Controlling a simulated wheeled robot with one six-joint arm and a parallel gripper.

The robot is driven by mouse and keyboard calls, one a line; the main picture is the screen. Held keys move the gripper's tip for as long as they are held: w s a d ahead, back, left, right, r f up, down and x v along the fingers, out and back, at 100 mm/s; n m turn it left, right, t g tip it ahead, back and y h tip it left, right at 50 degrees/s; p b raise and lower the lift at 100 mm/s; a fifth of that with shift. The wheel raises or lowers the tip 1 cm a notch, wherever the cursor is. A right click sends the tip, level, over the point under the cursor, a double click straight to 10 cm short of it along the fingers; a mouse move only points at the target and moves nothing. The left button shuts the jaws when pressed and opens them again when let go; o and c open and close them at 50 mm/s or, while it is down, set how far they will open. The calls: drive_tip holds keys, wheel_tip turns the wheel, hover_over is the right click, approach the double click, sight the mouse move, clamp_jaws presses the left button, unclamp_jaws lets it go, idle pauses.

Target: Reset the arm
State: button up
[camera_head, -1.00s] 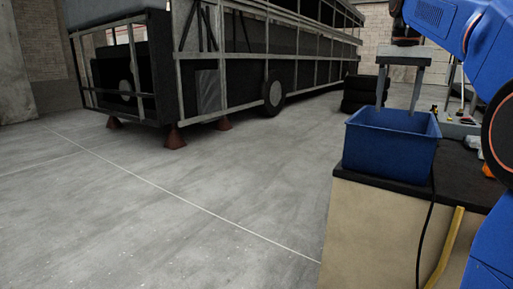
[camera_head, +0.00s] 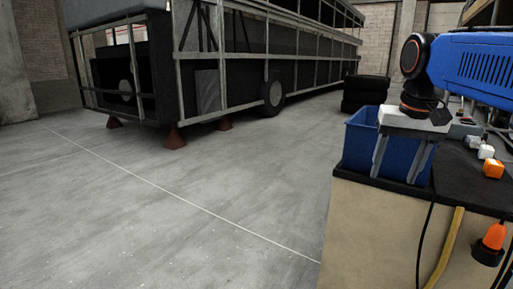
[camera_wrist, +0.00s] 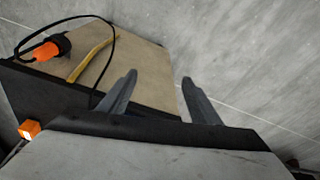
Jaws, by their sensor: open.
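My gripper (camera_head: 395,172) is in front of the blue bin (camera_head: 361,137) in the head view, its two grey fingers pointing down and apart. Nothing shows between them. The gripper body and fingers cover much of the bin's near side. In the wrist view, the fingers (camera_wrist: 158,80) are spread over the bench's tan side panel (camera_wrist: 150,62) and the floor.
The bin stands on the dark bench top (camera_head: 370,180). White and orange blocks (camera_head: 493,168) lie to its right. An orange plug (camera_head: 494,236), a black cable and a yellow strip (camera_head: 446,245) are at the bench side. Grey floor (camera_head: 180,215) is clear to the left.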

drive_tip(key=s+a+f+n+t, duration=0.1)
drive_tip(key=s+f, duration=0.7)
drive_tip(key=f, duration=0.3)
drive_tip(key=s+a+f+n+t, duration=0.1)
drive_tip(key=s+a+f+n, duration=0.1)
drive_tip(key=s+f, duration=0.5)
wheel_tip(320, 180, down, 5)
drive_tip(key=shift+s+r, duration=0.1)
drive_tip(key=shift+s, duration=0.3)
